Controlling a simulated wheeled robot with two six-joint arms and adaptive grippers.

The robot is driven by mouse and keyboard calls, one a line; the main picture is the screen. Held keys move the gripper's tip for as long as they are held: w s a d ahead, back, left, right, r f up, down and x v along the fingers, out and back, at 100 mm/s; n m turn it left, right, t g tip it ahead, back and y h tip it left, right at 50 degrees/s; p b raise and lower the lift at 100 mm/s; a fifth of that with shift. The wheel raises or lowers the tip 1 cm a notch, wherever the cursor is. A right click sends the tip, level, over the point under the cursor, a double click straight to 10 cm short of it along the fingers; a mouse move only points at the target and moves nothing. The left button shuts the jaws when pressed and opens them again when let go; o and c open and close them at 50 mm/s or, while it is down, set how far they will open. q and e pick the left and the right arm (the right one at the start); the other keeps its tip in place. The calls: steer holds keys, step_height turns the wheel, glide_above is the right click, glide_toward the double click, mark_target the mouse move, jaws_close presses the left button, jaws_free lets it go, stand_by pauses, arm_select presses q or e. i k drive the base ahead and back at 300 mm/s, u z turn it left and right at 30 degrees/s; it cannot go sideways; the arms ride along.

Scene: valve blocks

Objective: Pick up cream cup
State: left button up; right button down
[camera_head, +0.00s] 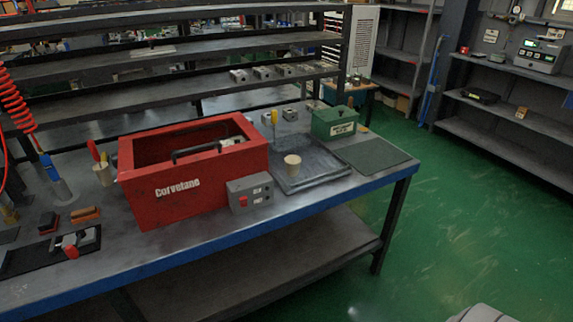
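A small cream cup (292,166) stands upright on the dark shallow tray (318,182) near the right end of the workbench. Another cream-coloured cup (103,174) stands at the left, beside the red box, with a red-handled tool in or behind it. Neither of my grippers is in view, so nothing is seen touching either cup.
A large red box (165,198) with a black handle fills the middle of the blue-edged bench (215,247). A grey switch box (250,193) stands by its front right corner. A green box (334,123) is behind the tray. A flat dark mat (373,156) lies right of it.

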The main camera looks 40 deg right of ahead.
mark_target(292, 162)
steer(key=z, duration=0.25)
steer(key=k, duration=0.5)
steer(key=z, duration=2)
steer(key=i, duration=1.65)
steer(key=u, duration=0.75)
